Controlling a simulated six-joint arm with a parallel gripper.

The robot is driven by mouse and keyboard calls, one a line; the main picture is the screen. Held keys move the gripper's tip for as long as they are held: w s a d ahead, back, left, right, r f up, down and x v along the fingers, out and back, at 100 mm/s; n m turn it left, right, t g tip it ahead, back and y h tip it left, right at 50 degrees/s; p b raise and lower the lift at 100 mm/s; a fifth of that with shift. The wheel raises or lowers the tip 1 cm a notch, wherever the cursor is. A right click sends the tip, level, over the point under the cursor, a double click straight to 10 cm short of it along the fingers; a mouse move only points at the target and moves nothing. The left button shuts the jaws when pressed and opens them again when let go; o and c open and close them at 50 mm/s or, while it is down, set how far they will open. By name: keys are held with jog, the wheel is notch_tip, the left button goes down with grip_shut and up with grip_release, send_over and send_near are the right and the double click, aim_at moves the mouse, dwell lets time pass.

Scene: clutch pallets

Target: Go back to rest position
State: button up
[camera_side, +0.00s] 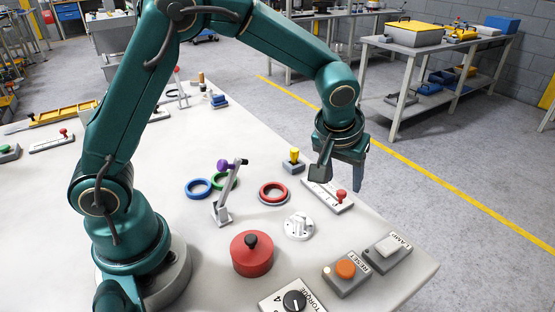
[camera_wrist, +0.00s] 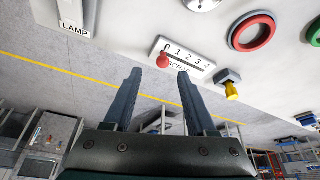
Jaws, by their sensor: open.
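My gripper (camera_side: 340,172) hangs from my teal arm above the right edge of the white table, fingers pointing down. In the wrist view its two dark fingers (camera_wrist: 158,88) are apart with nothing between them. Just beyond the fingertips in that view lies a slider scale (camera_wrist: 190,52) with numbers and a red knob (camera_wrist: 163,61). In the side view the slider (camera_side: 320,190) lies beside and below the gripper, with its red knob (camera_side: 341,195) near the right end. I cannot tell the exact gap between fingers and knob.
A yellow-topped switch (camera_side: 294,158), a red ring (camera_side: 273,192), a white dial (camera_side: 298,226), a red lidded pot (camera_side: 252,252), a lever with a purple knob (camera_side: 229,188), an orange RESET button (camera_side: 345,269) and a LAMP switch (camera_side: 387,247) stand close by. The air above the table's right edge is free.

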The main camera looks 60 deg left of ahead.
jog(key=shift+a, duration=0.1)
jog(key=s+a+r+t, duration=0.1)
jog(key=s+a+r, duration=0.15)
jog(key=r, duration=0.35)
jog(key=s+a+r+t, duration=0.1)
jog(key=s+r, duration=0.2)
jog(key=r, duration=0.2)
jog(key=s+f+m+h, duration=0.1)
jog(key=s+f+m, duration=0.2)
jog(key=s, duration=1.1)
jog(key=shift+s+d+m+h, duration=0.25)
jog(key=shift+d+m+h, duration=0.1)
jog(key=shift+m, duration=0.35)
jog(key=shift+r, duration=0.1)
